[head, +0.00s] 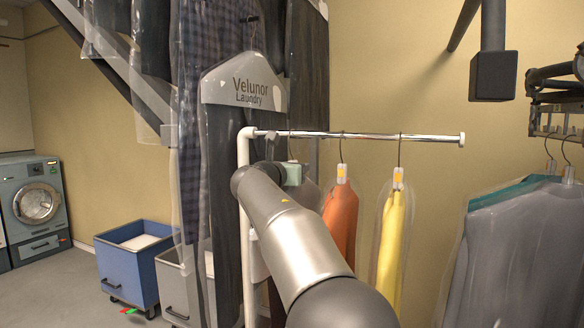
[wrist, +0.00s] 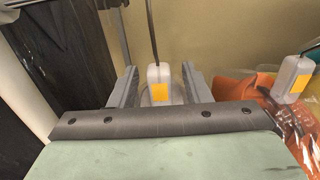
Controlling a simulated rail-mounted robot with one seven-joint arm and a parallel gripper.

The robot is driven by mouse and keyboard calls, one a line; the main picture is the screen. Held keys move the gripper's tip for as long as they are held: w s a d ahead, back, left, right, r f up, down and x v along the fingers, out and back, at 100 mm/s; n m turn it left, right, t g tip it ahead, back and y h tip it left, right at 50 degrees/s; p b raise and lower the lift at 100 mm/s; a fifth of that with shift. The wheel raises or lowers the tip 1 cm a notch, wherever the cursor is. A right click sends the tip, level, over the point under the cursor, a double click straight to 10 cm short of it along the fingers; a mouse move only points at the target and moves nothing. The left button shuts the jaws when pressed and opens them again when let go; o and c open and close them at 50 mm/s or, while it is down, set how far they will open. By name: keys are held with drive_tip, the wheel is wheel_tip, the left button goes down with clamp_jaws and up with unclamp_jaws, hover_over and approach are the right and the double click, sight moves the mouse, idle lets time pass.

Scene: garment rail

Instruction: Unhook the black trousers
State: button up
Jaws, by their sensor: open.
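My gripper (wrist: 157,74) is open in the wrist view, with one finger on each side of a grey hanger neck (wrist: 159,72) that bears a yellow-orange tag. The fingers look apart from the neck. A thin dark hook rises from the neck. The garment under this hanger is mostly hidden by my gripper and arm, so I cannot confirm that it is the black trousers. In the head view, my pale green hand is at the left part of the chrome rail (head: 370,135), just below it. A narrow dark strip of cloth (head: 276,302) shows beneath my arm.
An orange garment (head: 341,222) and a yellow garment (head: 391,235) hang to the right on the rail. The white rail post (head: 245,220) stands close left. Dark bagged garments (head: 222,215) hang behind it. Grey bagged clothes (head: 525,250) hang far right.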

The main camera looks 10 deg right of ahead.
clamp_jaws()
drive_tip(key=shift+r, duration=0.1)
drive_tip(key=shift+r, duration=0.15)
drive_tip(key=shift+r+p, duration=0.35)
drive_tip(key=shift+r, duration=1.2)
drive_tip(key=shift+b+v, duration=1.4)
drive_tip(key=shift+v, duration=2.1)
drive_tip(key=shift+s+a, duration=0.1)
